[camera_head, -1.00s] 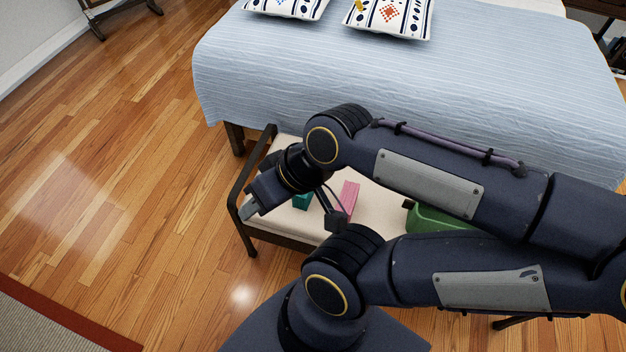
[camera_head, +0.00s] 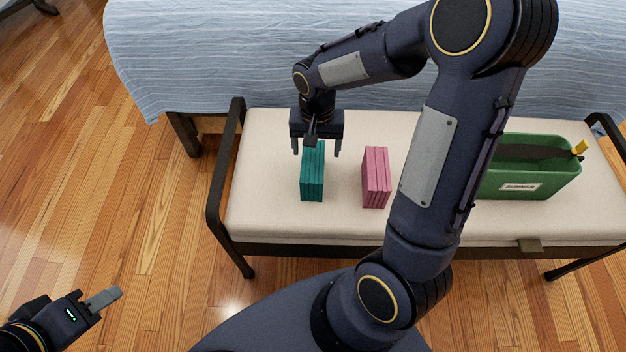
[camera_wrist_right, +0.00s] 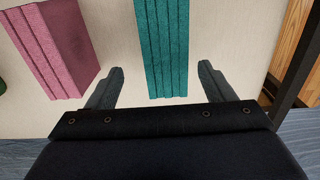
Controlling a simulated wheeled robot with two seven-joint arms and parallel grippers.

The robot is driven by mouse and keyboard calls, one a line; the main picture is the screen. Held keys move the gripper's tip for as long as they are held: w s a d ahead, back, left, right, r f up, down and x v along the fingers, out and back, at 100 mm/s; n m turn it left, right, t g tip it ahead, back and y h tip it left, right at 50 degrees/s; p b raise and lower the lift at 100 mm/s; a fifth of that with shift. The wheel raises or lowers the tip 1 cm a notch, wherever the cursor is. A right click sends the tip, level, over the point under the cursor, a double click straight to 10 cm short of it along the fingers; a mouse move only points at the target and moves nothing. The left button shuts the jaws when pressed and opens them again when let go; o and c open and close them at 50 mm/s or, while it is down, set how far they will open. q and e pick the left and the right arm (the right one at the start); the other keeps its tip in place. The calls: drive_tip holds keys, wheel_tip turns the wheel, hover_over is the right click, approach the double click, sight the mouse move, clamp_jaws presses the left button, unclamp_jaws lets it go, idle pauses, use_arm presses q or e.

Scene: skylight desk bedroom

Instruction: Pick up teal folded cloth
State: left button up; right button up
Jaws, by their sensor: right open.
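The teal folded cloth (camera_head: 312,182) stands on the cream bench seat, its layers showing as ridges. My right gripper (camera_head: 317,150) is open over the far end of the cloth, fingers pointing down. In the right wrist view the teal cloth (camera_wrist_right: 165,45) lies in line with the gap between the right gripper's fingers (camera_wrist_right: 160,80), with room on both sides. I see no contact; whether the fingertips reach below its top is unclear. My left gripper (camera_head: 102,300) is at the lower left over the floor, away from the bench; its finger opening is not clear.
A pink folded cloth (camera_head: 376,178) stands right of the teal one, with a gap between. A green labelled bin (camera_head: 535,180) sits further right on the bench (camera_head: 265,215), partly behind my right arm. The bed (camera_head: 200,60) borders the bench's far side.

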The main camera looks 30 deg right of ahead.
sight(313, 160)
wheel_tip(313, 160, down, 2)
drive_tip(key=shift+f+b, duration=0.1)
drive_tip(key=shift+b, duration=0.2)
drive_tip(key=f+b, duration=0.1)
drive_tip(key=f, duration=0.2)
drive_tip(key=a+f+b, duration=0.1)
drive_tip(key=f, duration=0.1)
drive_tip(key=shift+s+f+b, duration=0.1)
drive_tip(key=shift+f+b, duration=0.15)
drive_tip(key=shift+b, duration=0.05)
drive_tip(key=shift+r, duration=0.1)
drive_tip(key=c, duration=1.1)
drive_tip(key=shift+r, duration=0.1)
